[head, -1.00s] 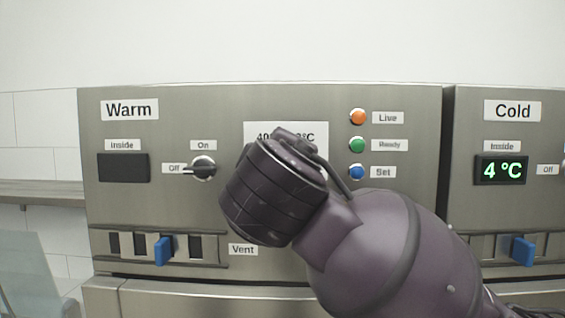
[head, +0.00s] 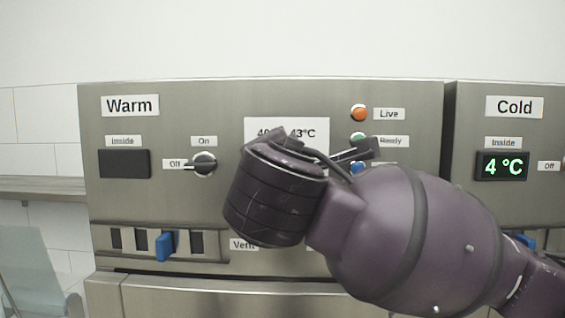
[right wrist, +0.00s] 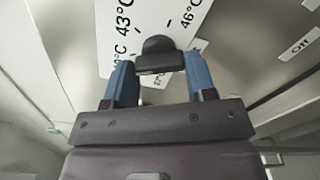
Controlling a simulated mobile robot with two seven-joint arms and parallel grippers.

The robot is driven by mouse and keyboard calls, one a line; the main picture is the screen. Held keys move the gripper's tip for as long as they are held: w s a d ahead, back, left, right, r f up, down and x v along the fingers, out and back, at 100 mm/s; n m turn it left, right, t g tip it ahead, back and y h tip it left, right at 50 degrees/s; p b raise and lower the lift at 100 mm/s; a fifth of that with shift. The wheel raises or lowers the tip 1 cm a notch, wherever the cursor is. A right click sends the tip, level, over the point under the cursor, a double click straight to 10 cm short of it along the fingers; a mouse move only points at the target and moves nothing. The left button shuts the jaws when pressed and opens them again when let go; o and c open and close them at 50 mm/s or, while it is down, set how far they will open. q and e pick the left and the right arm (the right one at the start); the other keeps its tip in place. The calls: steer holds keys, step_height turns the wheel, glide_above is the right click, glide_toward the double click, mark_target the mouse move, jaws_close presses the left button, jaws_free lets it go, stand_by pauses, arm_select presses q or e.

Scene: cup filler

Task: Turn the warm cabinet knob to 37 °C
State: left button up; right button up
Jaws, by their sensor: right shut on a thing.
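The warm cabinet (head: 220,110) has a white temperature plate (head: 262,127) with 40 and 43 °C marks readable above my arm. My right wrist hides the dial knob in the head view. In the right wrist view the dark knob (right wrist: 158,52) stands in front of the plate (right wrist: 112,32), near the 43 and 46 °C marks. My right gripper (right wrist: 160,70) has its two blue fingers shut on the knob. Where the knob points cannot be told. My left gripper is not in view.
The warm display (head: 124,164) is dark, and the small switch (head: 204,164) has its lever towards Off. Orange, green and blue lights are at the right, partly covered by my arm. The blue vent slider (head: 165,246) is below. The cold display (head: 501,166) reads 4 °C.

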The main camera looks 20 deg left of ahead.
steer(key=n, duration=1.2)
steer(key=shift+d+f, duration=0.15)
steer(key=shift+f, duration=0.05)
steer(key=shift+n, duration=0.3)
steer(key=o, duration=0.9)
steer(key=shift+o, duration=0.2)
arm_select(q)
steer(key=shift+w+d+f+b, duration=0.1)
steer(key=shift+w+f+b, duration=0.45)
steer(key=shift+b, duration=0.65)
arm_select(e)
steer(key=v, duration=1.1)
